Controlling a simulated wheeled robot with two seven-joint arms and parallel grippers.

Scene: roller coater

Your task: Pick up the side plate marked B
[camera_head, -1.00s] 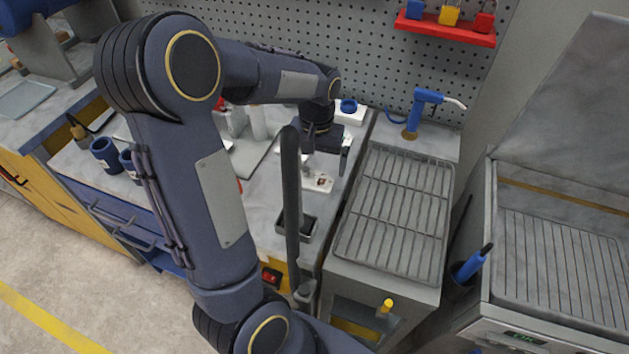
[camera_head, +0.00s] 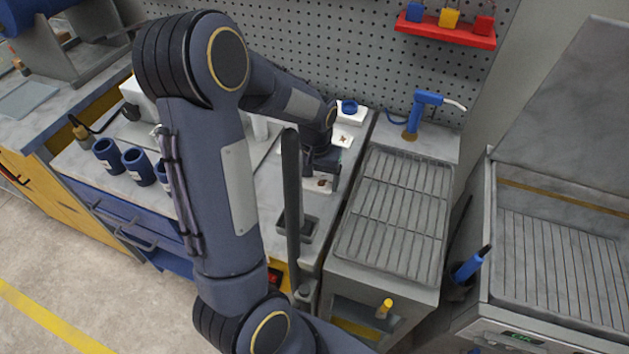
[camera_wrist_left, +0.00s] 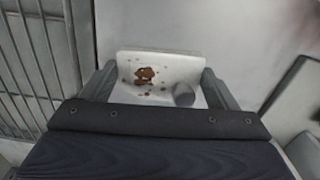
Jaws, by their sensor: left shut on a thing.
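A small white plate with brown blotches (camera_wrist_left: 130,68), which looks like the side plate, lies between the fingers of my left gripper (camera_wrist_left: 158,88) in the left wrist view. A short grey cylindrical piece (camera_wrist_left: 184,95) stands on its near right part. My left gripper is shut on the plate, one finger at each side. No letter B can be read. In the head view my left gripper (camera_head: 321,170) points down at the bench top, and only a bit of the plate (camera_head: 320,185) shows under it. My right gripper is not in view.
A second white piece with a brown mark (camera_head: 344,139) lies behind the gripper. A dark small tray (camera_head: 298,228) and a dark upright post (camera_head: 292,190) are in front. A wire rack (camera_head: 395,210) is at the right. Blue cups (camera_head: 107,153) stand at the left.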

